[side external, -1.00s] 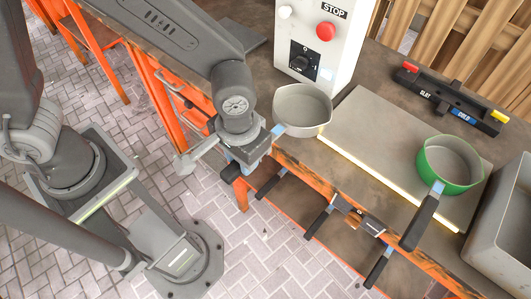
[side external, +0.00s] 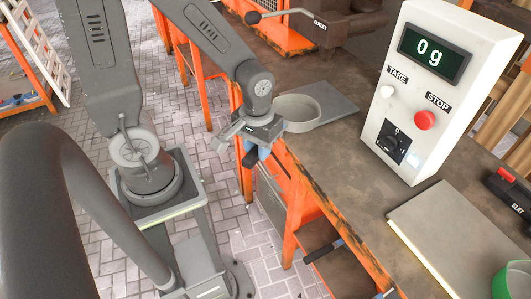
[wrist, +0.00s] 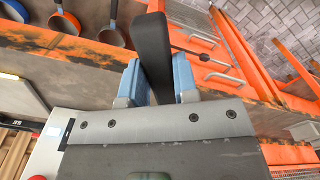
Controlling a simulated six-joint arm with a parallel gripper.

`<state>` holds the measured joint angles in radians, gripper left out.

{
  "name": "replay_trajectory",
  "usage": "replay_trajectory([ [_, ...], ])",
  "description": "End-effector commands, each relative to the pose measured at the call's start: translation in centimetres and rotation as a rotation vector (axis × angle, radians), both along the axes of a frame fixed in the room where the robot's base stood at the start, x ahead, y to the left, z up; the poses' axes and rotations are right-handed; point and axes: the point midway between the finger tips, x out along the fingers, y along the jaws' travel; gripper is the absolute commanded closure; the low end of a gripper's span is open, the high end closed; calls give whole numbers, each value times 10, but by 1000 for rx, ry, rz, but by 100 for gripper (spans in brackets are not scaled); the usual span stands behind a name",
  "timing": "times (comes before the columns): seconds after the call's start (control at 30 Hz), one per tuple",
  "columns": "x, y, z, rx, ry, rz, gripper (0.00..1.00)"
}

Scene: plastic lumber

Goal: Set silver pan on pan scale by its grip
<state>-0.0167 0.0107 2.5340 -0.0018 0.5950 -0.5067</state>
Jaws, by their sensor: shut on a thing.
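The silver pan (side external: 298,110) is a shallow light grey pan in the side external view, at the table's left edge. It overlaps the near left part of a flat grey plate (side external: 338,104); I cannot tell whether it touches the plate or hangs just above. My gripper (side external: 258,152) is beyond the table edge, left of the pan. In the wrist view my gripper's blue fingers (wrist: 157,85) are shut around the black handle (wrist: 152,45). The pan's bowl is hidden there. A white display box (side external: 442,85) right of the plate reads 0 g.
A lit grey slab (side external: 465,235) lies at the right, with a green pan (side external: 512,281) at its edge. A dark bar (side external: 512,190) lies behind. An outlet lever (side external: 285,14) juts out at the back. Several pans (wrist: 65,20) show in the wrist view's upper left.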

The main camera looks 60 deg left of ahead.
Motion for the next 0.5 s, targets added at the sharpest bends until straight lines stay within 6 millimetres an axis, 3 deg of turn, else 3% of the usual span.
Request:
replay_trajectory([
  [0.5, 41, 23, -3, 0, -1, 0, 100],
])
